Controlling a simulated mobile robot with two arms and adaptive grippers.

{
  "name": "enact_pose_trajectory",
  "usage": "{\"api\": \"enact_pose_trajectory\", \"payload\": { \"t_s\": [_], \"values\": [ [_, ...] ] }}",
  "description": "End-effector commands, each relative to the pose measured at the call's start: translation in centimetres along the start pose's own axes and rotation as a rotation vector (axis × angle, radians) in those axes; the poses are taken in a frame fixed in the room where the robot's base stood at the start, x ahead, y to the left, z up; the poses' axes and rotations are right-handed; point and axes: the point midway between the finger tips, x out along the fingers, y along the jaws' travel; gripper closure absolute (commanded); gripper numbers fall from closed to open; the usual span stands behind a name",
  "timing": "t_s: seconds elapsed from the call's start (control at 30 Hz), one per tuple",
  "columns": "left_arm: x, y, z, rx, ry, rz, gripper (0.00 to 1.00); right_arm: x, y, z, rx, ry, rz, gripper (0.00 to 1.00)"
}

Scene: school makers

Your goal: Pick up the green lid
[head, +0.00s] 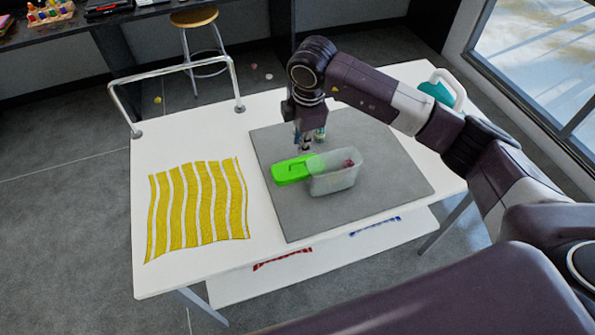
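The bright green lid (291,170) lies on the grey mat (392,190) on the white table. Its right end meets or lies behind a translucent pale container (335,183), which has something dark pink at its right end. My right gripper (305,150) points down just behind the lid and container, near the lid's far right part. Its fingertips are small and dark here, so I cannot tell whether they are open or touch the lid. My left gripper is not in view.
A yellow-and-white striped cloth (198,208) lies on the table's left side. A metal rail (180,72) stands at the back left edge. A teal jug with a white handle (438,92) stands at the back right. A stool (194,18) is behind the table.

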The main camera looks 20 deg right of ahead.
Motion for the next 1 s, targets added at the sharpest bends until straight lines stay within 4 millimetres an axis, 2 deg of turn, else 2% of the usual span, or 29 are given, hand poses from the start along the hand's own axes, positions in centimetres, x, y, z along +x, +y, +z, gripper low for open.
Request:
{"api": "enact_pose_trajectory", "payload": {
  "t_s": [0.07,0.2,0.37,0.8,1.0],
  "values": [
    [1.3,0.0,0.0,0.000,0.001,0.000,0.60,1.3,-0.2,0.0,0.000,0.000,0.000,0.86],
    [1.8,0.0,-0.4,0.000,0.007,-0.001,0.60,1.8,-0.3,0.0,0.000,0.000,0.000,0.86],
    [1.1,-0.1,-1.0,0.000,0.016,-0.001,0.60,2.7,-0.3,0.0,0.002,0.000,-0.003,0.86],
    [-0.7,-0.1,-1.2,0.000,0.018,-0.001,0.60,8.5,-0.3,0.0,0.002,0.000,-0.003,0.86],
    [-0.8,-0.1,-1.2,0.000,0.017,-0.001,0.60,9.5,-0.3,0.0,0.000,0.000,0.000,0.86]
  ]
}}
